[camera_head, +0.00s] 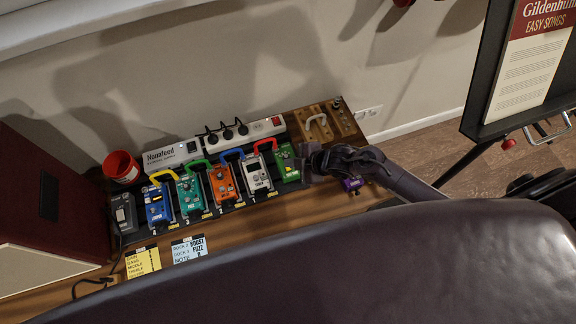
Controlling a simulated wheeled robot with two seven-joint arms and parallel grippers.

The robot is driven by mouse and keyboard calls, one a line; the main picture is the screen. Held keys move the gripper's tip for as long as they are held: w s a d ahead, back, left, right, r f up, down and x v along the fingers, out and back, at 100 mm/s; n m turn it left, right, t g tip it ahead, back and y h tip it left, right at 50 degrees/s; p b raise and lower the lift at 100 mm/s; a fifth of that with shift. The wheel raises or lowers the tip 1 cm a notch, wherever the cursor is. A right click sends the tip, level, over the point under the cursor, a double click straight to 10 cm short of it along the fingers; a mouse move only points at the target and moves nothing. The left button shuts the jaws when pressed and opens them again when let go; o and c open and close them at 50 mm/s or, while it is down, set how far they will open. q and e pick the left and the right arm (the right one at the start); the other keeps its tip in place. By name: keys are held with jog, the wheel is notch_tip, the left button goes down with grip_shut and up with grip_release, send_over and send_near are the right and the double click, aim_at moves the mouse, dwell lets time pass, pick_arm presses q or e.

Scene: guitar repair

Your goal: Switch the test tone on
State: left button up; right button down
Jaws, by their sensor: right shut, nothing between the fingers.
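My right gripper (308,163) reaches in from the right, dark and shut, with nothing seen between its fingers. Its tip is close beside the right edge of a green pedal (285,160); I cannot tell whether they touch. A wooden board (338,118) with a pale handle and small dark knobs stands behind the gripper. A purple pedal (352,184) shows partly below my right wrist. No part is clearly readable as a test tone switch. My left gripper is out of view.
Blue (157,206), teal (189,193), orange (222,183) and white (257,176) pedals stand in a row. Behind are a white power box (171,154) and plugged strip (264,128). A red cup (121,167) stands left.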

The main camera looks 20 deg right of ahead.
dwell(0.3)
jog(key=shift+f+b, duration=0.3)
jog(key=shift+f, duration=0.2)
jog(key=shift+f, duration=0.2)
dwell(0.3)
jog(key=shift+r, duration=0.1)
jog(key=shift+r+p, duration=0.55)
jog(key=shift+r, duration=0.05)
notch_tip(320, 180, up, 6)
jog(key=p, duration=0.5)
jog(key=shift+p, duration=0.3)
